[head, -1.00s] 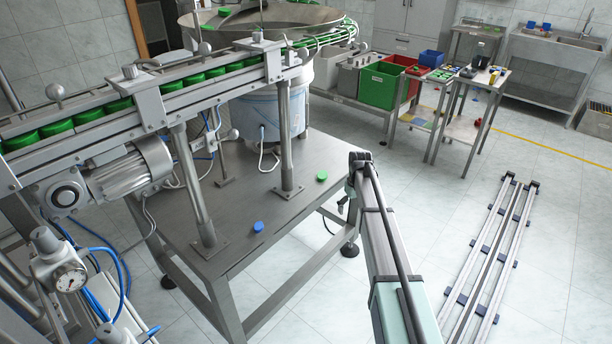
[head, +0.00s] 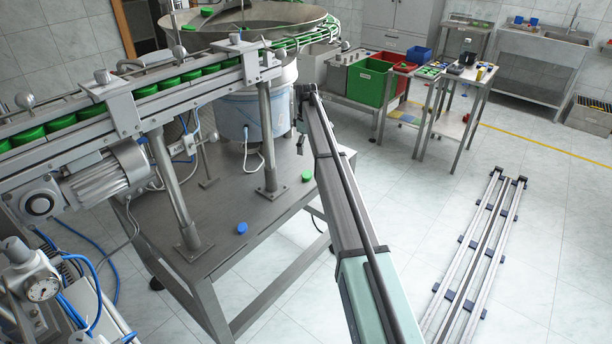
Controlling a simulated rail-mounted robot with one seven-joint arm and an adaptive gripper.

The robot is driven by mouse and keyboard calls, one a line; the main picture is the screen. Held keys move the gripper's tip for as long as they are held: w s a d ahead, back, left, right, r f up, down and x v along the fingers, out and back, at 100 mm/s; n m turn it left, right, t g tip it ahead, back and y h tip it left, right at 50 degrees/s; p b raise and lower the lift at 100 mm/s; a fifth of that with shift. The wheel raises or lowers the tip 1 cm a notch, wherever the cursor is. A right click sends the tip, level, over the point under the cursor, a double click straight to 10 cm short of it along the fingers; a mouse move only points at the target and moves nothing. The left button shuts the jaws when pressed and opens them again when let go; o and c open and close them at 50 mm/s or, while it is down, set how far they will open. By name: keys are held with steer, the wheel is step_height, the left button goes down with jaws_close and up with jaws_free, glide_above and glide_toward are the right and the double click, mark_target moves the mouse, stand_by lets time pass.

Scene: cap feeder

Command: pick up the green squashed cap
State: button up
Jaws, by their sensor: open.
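A small green cap (head: 306,176) lies on the grey metal table, near its right edge and just left of my arm. It is too small to tell whether it is squashed. My gripper (head: 300,145) shows only as a small dark shape beside my arm, above and slightly left of the green cap in the picture. It is open and apart from the cap. My arm hides part of it, and its fingers are hard to make out.
A blue cap (head: 242,228) lies nearer on the same table (head: 215,265). Metal posts (head: 270,140) hold up the conveyor (head: 150,92), which carries a row of green caps. The feeder bowl (head: 255,20) stands behind. Green (head: 366,82) and red (head: 396,88) bins are at the back.

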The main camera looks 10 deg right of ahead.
steer(key=p, duration=0.1)
glide_above(307, 174)
steer(key=f, duration=0.7)
steer(key=shift+w+a+f, duration=0.1)
steer(key=shift+w+f, duration=0.1)
steer(key=shift+w, duration=0.05)
steer(key=shift+s+f+p, duration=0.2)
steer(key=shift+f+p, duration=0.8)
steer(key=shift+f, duration=1.65)
steer(key=c, duration=0.8)
